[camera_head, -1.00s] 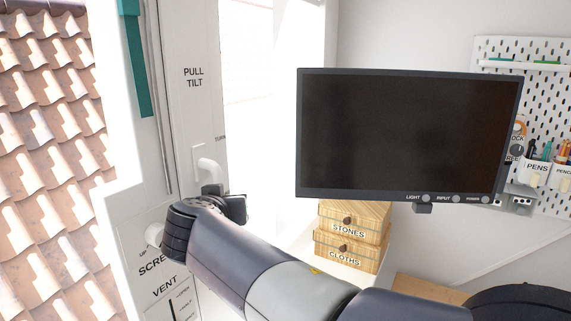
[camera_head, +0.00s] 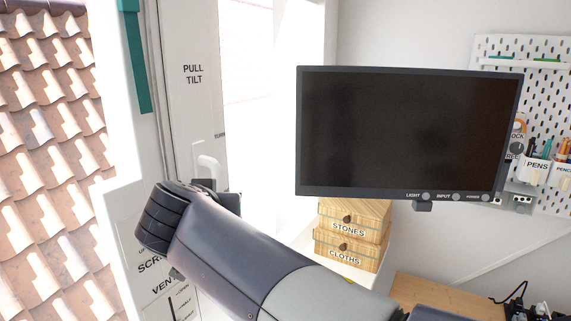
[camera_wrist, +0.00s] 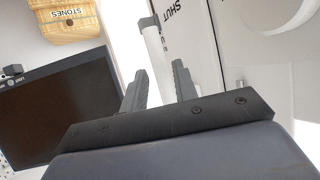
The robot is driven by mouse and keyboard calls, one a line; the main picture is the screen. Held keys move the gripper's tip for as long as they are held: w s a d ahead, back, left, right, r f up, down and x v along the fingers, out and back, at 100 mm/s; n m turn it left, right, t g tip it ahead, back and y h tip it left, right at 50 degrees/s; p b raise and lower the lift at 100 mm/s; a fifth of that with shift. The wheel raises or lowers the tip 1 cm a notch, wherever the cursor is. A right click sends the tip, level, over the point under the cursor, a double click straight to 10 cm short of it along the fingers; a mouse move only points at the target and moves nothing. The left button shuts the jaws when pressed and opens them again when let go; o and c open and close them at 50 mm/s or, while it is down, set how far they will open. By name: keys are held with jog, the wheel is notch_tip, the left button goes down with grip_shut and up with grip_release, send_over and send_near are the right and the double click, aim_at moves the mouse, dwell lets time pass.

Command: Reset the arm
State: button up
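My arm reaches from the lower right toward the window frame in the head view, and its links hide most of my gripper there. In the wrist view my gripper (camera_wrist: 160,84) shows two dark fingers standing apart with a gap between them. I see nothing held in the gap. Behind the fingers is a white handle (camera_wrist: 155,50) on the window frame; the view does not settle whether they touch. The same handle shows in the head view (camera_head: 208,165), just above the end of my arm.
A dark monitor (camera_head: 405,130) stands right of the arm. Wooden boxes labelled STONES (camera_head: 349,229) and CLOTHS (camera_head: 344,257) are stacked below it. A pegboard (camera_head: 545,60) with pen cups is at right. A tilted window frame (camera_head: 190,110) and roof tiles (camera_head: 45,150) are at left.

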jog(key=b+v, duration=0.2)
jog(key=v, duration=0.4)
jog(key=p+x, duration=0.4)
jog(key=x, duration=0.7)
jog(key=shift+w+d+f, duration=0.1)
jog(key=shift+f, duration=0.05)
jog(key=shift+w+b, duration=0.15)
jog(key=shift+b, duration=0.2)
jog(key=shift+w+d+n+t+h, duration=0.3)
jog(key=shift+d+n+t+h, duration=0.1)
jog(key=shift+t, duration=0.4)
